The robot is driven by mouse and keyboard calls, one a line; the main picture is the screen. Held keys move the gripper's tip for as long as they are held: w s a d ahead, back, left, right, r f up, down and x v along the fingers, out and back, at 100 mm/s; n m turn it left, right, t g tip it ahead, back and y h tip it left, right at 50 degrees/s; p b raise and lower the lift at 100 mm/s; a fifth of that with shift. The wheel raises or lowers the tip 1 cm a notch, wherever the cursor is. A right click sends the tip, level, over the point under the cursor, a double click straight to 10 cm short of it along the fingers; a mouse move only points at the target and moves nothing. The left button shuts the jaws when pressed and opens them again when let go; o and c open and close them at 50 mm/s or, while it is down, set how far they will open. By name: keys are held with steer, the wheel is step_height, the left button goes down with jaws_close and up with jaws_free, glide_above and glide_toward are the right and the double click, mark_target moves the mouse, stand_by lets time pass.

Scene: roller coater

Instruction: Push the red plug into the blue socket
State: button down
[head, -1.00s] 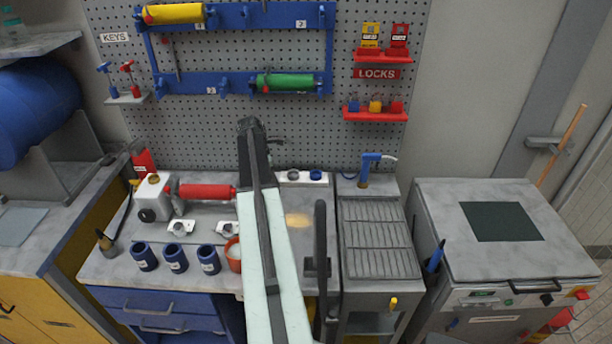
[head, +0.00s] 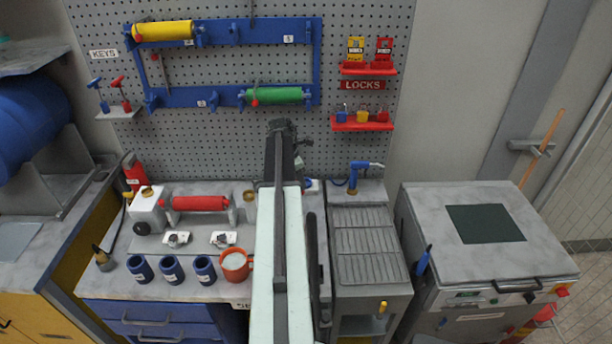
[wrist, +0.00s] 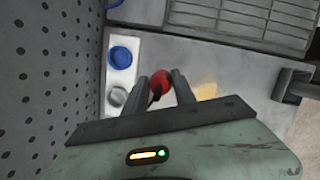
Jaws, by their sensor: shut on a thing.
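The red plug (wrist: 158,82) shows in the wrist view between the two fingers of my gripper (wrist: 161,78), which is shut on it. A dark cord or strip crosses the plug's near side. The blue socket (wrist: 122,56) is a round blue ring on a white plate, up and left of the plug and apart from it. A grey socket (wrist: 117,97) sits on the same plate, nearer to me. In the head view my arm hides the gripper and plug, and only a bit of the blue socket (head: 308,184) shows beside the arm.
The pegboard (wrist: 45,75) rises close along the left of the wrist view. A grated tray (head: 368,243) lies right of my arm. A blue tool (head: 361,172) stands behind the tray.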

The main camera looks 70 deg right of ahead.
steer(key=d+f+b, duration=0.1)
steer(key=d, duration=0.2)
steer(key=w+d+f+b, duration=0.1)
steer(key=d+f+b, duration=0.1)
steer(key=d, duration=0.1)
steer(key=d+f+b, duration=0.1)
steer(key=d+f, duration=0.1)
steer(key=d, duration=0.2)
steer(key=shift+w+b, duration=0.3)
steer(key=shift+b, duration=0.05)
steer(key=shift+r, duration=0.2)
steer(key=c, duration=1)
jaws_free()
steer(key=w+a+r+p, duration=0.1)
steer(key=w+a, duration=0.2)
steer(key=w+a+r+p, duration=0.1)
steer(key=w+a, duration=0.2)
steer(key=w+a+r+p, duration=0.1)
steer(key=w+a, duration=0.2)
steer(key=shift+w, duration=0.2)
steer(key=shift+d, duration=0.1)
